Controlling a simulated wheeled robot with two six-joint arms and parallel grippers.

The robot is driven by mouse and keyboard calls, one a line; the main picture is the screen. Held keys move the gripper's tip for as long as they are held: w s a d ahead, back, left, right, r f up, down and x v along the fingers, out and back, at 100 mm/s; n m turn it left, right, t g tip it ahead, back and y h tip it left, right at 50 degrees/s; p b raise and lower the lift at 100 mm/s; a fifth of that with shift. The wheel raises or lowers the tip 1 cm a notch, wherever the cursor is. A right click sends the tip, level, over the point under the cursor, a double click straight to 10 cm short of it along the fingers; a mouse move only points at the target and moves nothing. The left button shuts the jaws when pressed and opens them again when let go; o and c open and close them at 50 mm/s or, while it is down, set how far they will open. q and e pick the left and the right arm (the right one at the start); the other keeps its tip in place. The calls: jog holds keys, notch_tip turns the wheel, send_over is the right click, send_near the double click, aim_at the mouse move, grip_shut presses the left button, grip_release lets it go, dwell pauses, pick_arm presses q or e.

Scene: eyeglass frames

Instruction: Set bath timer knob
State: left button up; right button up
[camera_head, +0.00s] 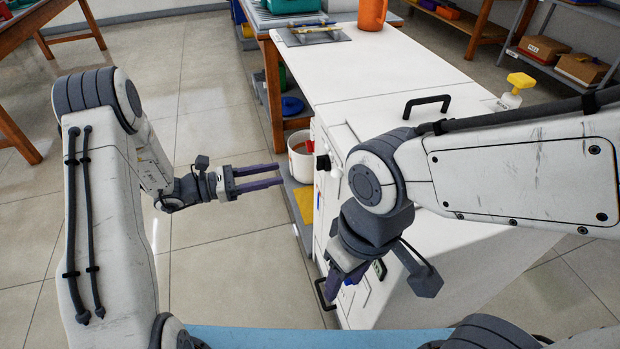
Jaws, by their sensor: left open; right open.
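A small black knob (322,162) sticks out from the left-facing side of a white cabinet-like unit (455,90), which I take to be the bath. Its markings are too small to read. My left gripper (283,176) is open and empty, its two dark fingers pointing right toward that side, a short gap left of the knob. My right gripper (340,283) is open and points down beside the lower front of the unit, below the knob and apart from it. My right arm hides part of the unit's top and side.
A black handle (427,105) stands on the unit's top, with a yellow-topped bottle (513,91) at the right. A white bucket (301,155) sits on a low shelf behind my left gripper. An orange jug (372,14) stands at the back.

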aim_at(322, 163)
pick_arm(q)
jog(key=x, duration=1)
jog(key=shift+w+b, duration=0.25)
jog(key=shift+b, duration=0.15)
jog(key=shift+f, duration=0.1)
grip_shut()
